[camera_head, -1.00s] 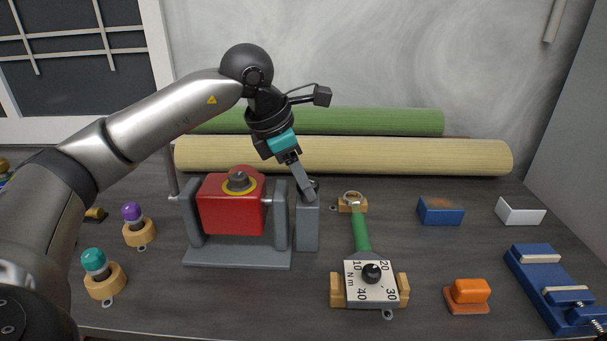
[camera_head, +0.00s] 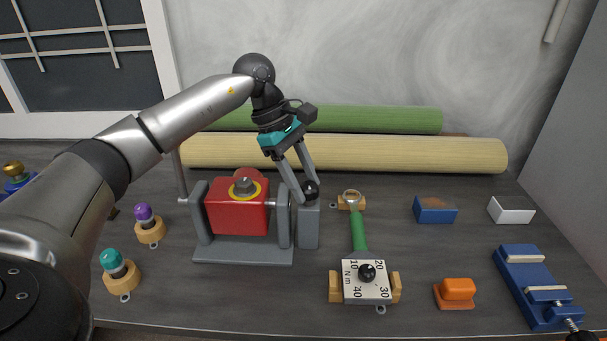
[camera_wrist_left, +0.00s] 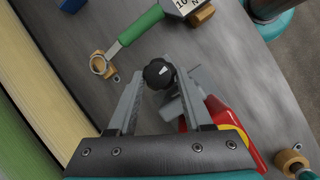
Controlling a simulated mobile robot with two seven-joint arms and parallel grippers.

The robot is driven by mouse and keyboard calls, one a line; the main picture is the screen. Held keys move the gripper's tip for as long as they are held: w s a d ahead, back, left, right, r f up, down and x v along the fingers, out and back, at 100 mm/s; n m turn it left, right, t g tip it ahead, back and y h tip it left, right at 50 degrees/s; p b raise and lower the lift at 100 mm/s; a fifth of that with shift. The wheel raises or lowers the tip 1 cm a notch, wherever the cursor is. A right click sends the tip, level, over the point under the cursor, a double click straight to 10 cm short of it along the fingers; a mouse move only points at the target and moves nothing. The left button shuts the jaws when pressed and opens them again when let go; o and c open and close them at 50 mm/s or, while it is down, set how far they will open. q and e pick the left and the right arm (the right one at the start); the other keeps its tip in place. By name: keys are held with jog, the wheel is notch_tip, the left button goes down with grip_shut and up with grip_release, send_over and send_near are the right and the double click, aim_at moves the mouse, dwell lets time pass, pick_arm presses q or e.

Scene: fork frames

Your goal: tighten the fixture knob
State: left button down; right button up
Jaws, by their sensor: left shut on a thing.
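The fixture is a grey stand (camera_head: 245,253) holding a red block (camera_head: 238,217) with a yellow ring and a grey nut on top. The black fixture knob (camera_head: 311,187) sits on top of the grey post at the stand's right side. My left gripper (camera_head: 305,192) reaches down to it from above and is shut on the knob. In the left wrist view the round black knob (camera_wrist_left: 158,74) with a white mark lies between the two fingertips (camera_wrist_left: 160,80). My right gripper is not in view.
A green-handled torque wrench (camera_head: 358,232) lies right of the fixture in wooden rests. An orange block (camera_head: 457,290), a blue box (camera_head: 435,211), a white box (camera_head: 511,211) and a blue vise (camera_head: 537,285) lie further right. Knobbed pieces (camera_head: 150,229) stand left. Rolls (camera_head: 400,155) lie behind.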

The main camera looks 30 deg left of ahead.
pick_arm(q)
jog(key=shift+w+r+m, duration=0.1)
jog(key=shift+r+m, duration=0.1)
jog(key=shift+m, duration=0.1)
jog(key=shift+m+p, duration=0.3)
jog(key=shift+m, duration=0.2)
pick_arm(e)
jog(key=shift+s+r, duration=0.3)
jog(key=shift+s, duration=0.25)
pick_arm(q)
jog(key=shift+w, duration=0.1)
jog(key=c, duration=0.7)
grip_release()
jog(key=shift+o, duration=0.5)
jog(key=shift+f, duration=0.1)
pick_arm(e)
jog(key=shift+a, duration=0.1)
pick_arm(q)
jog(key=shift+g, duration=0.3)
jog(key=p+v, duration=0.1)
jog(key=v, duration=0.6)
jog(key=shift+a+r+p, duration=0.25)
jog(key=shift+p, duration=0.15)
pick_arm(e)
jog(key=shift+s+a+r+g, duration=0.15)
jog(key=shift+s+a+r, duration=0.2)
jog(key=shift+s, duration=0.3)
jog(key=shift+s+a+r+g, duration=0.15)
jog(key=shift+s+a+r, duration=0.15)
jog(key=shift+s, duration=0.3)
